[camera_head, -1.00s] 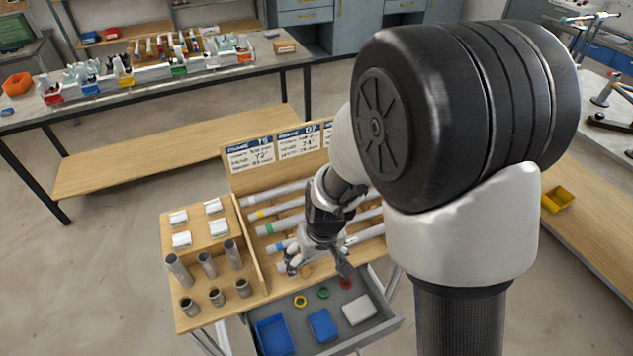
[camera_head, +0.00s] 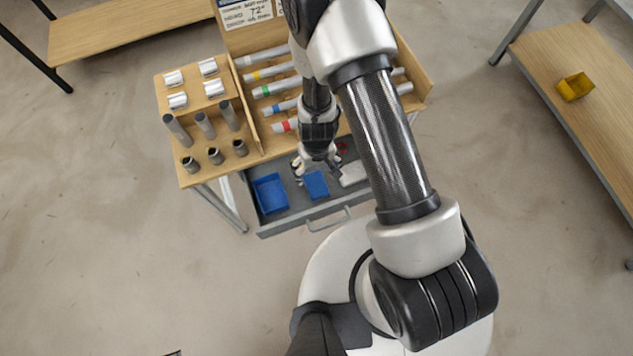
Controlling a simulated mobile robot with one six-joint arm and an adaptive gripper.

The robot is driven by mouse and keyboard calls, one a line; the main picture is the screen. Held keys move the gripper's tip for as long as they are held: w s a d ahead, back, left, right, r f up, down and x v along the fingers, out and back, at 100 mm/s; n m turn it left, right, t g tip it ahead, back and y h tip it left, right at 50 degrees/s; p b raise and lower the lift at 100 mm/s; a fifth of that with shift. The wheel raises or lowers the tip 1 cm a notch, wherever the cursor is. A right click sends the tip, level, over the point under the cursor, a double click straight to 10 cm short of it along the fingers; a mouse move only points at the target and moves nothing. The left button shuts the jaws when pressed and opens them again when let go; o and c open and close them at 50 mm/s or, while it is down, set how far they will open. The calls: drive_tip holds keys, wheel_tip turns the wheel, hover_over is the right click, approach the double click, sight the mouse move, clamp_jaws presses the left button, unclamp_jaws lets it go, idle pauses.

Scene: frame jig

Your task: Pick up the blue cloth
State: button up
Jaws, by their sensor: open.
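The blue cloth (camera_head: 316,186) lies folded and flat in the open grey drawer (camera_head: 293,224), between a blue bin and a white cloth. My gripper (camera_head: 317,171) is open and points down just behind the blue cloth's far edge as seen from the camera. Nothing shows between its fingers. The gripper looks to be above the drawer; its exact height over the cloth cannot be told.
The blue bin (camera_head: 270,194) stands left of the cloth, and the white cloth (camera_head: 353,174) lies right of it. A red ring (camera_head: 341,148) shows behind. The wooden rack (camera_head: 261,146) with tubes and fittings stands behind the drawer. The floor at left is clear.

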sight(317, 186)
wheel_tip(317, 186, down, 14)
drive_tip(key=b, duration=1.2)
drive_tip(key=shift+r+b, duration=0.15)
drive_tip(key=shift+b, duration=0.2)
drive_tip(key=shift+r, duration=0.1)
drive_tip(key=shift+c, duration=0.2)
drive_tip(key=c, duration=1.1)
wheel_tip(317, 186, up, 20)
drive_tip(key=p, duration=2)
drive_tip(key=shift+d, duration=0.1)
